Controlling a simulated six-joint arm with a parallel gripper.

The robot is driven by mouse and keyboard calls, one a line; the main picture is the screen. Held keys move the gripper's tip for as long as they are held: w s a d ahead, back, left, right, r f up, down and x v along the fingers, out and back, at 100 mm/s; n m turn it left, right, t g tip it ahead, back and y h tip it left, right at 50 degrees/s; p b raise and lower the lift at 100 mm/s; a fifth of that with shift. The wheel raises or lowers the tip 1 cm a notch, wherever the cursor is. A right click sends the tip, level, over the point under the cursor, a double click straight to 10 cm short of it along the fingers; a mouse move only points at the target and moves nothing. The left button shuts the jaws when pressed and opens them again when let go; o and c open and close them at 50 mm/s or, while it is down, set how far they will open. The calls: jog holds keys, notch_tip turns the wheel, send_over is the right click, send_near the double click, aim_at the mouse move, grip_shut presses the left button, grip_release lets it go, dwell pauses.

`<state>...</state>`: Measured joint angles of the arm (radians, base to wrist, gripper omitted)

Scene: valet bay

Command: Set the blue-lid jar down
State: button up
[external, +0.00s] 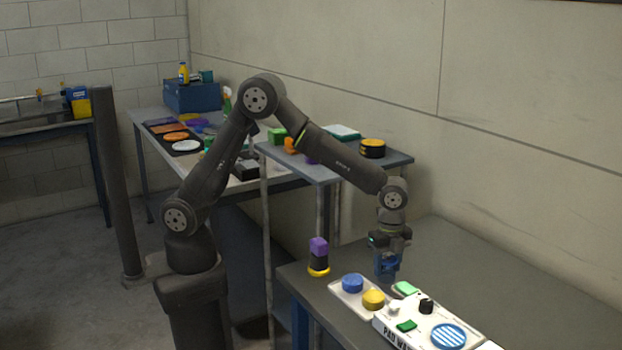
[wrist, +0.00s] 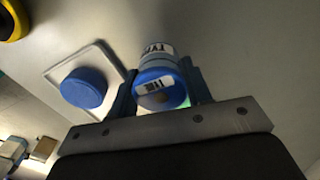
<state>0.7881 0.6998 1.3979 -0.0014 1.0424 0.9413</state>
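The blue-lid jar sits between the fingers of my gripper (external: 386,268). In the wrist view its blue lid (wrist: 162,92) faces the camera, with a white label, and its pale body (wrist: 157,58) with dark lettering extends beyond. The blue fingers close on both sides of it in the wrist view (wrist: 160,88). In the external view the jar is mostly hidden by the blue fingers. My gripper points down, low over the grey bench (external: 450,262). I cannot tell whether the jar's bottom touches the bench.
A pale tray (external: 339,291) with a blue round piece (external: 352,283) and a yellow one (external: 373,299) is close by. A purple, black and yellow item (external: 318,257) stands at the bench's left edge. A white control panel (external: 422,328) is in front. The bench behind is clear.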

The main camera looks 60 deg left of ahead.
aim_at(388, 258)
jog(key=o, duration=0.4)
jog(key=shift+r, duration=0.1)
notch_tip(388, 258, up, 12)
dwell(0.4)
notch_tip(388, 258, down, 13)
jog(key=shift+r, duration=2.5)
